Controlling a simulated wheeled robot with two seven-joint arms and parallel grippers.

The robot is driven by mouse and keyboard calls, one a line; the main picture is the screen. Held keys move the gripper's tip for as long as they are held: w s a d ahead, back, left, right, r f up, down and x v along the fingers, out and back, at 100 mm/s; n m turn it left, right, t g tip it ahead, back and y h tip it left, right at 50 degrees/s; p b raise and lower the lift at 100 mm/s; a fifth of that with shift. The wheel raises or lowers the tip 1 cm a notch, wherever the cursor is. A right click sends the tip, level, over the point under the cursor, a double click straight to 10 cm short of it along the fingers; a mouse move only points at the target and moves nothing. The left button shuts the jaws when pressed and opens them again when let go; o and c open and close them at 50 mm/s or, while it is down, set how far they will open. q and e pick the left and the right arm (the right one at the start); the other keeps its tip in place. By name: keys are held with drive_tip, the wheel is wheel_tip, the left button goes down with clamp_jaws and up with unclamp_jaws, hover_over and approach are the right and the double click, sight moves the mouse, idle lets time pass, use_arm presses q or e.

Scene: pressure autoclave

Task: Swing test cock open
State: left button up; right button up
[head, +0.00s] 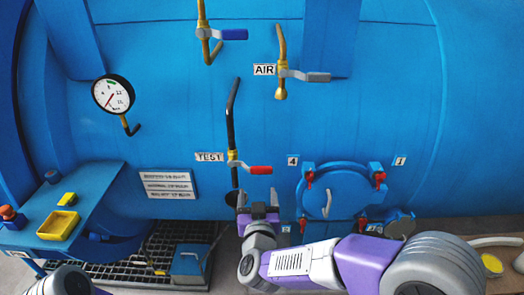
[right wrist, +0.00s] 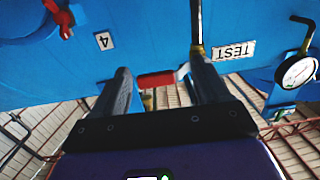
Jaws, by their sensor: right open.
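The test cock (head: 233,160) is a brass valve on a dark vertical pipe beside the TEST label (head: 210,157). Its red lever handle (head: 262,170) points right, about level, across the pipe. My right gripper (head: 257,197) is just below the handle in the head view, fingers pointing up. In the right wrist view the red handle (right wrist: 157,78) shows between the two open fingers (right wrist: 163,85), with its pale root near one finger. I cannot tell whether a finger touches it. My left gripper is out of view.
The AIR cock (head: 305,76) with a grey handle and a blue-handled cock (head: 234,34) are above. A round hatch (head: 335,192) with red clamps is to the right. A gauge (head: 113,94) and a side shelf (head: 85,195) with a yellow tray (head: 58,226) are left.

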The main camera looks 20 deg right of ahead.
sight(261, 169)
wheel_tip(261, 169, up, 5)
drive_tip(key=h, duration=0.1)
drive_tip(key=shift+m+t, duration=0.3)
drive_tip(key=shift+m, duration=0.1)
drive_tip(key=x, duration=0.4)
drive_tip(key=d+x, duration=0.1)
drive_tip(key=x, duration=0.2)
drive_tip(key=shift+s+f+p, duration=0.15)
drive_tip(key=shift+f+p, duration=0.15)
drive_tip(key=c, duration=1.1)
drive_tip(key=shift+a, duration=0.1)
drive_tip(key=shift+c, duration=0.3)
